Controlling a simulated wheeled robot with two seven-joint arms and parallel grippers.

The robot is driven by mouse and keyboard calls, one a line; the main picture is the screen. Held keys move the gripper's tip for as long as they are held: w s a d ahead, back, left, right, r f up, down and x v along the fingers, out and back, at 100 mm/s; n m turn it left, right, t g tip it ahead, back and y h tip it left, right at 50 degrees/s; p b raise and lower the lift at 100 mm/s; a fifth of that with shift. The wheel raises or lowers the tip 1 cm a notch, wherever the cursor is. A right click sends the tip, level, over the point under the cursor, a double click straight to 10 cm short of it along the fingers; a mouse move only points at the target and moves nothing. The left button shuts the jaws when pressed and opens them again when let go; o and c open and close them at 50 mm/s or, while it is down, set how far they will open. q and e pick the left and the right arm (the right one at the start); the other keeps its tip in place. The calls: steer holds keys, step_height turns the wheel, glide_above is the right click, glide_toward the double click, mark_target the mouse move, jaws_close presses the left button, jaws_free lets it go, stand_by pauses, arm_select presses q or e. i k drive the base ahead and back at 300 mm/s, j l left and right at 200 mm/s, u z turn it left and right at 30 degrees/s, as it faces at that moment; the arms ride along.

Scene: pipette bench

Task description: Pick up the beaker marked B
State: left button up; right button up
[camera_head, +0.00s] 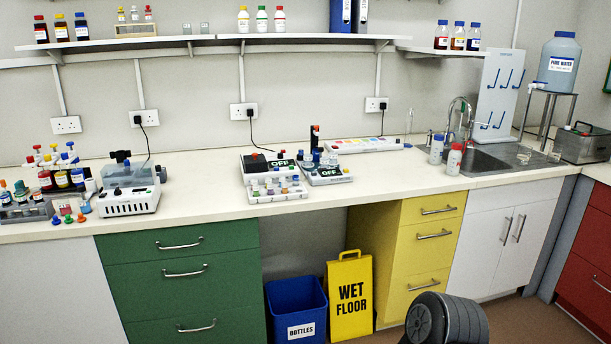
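I cannot make out a beaker with a readable B mark. Two small clear vessels stand by the sink at the right, one nearer (524,158) and one further right (554,156); any marks on them are too small to read. Two small grey vessels also stand on the upper left shelf, at its middle (187,28) and just right of that (204,27); I cannot tell whether they are beakers. Neither of my grippers is in view.
The white bench (400,183) has free room between the pipette equipment (290,175) and the sink (478,160). A yellow wet floor sign (350,300) and blue bin (297,305) stand below.

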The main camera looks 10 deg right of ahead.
mark_target(524, 151)
steer(key=l, duration=0.8)
steer(key=l+z, duration=0.1)
steer(key=l, duration=0.7)
steer(key=l+z, duration=0.1)
steer(key=l, duration=0.7)
steer(key=i+l, duration=0.15)
steer(key=l, duration=0.65)
steer(key=l+z, duration=0.1)
steer(key=l, duration=0.7)
steer(key=i+l, duration=0.15)
steer(key=l, duration=0.65)
steer(key=i+l+z, duration=0.1)
steer(key=l, duration=0.7)
steer(key=i+l+z, duration=0.1)
steer(key=l, duration=0.7)
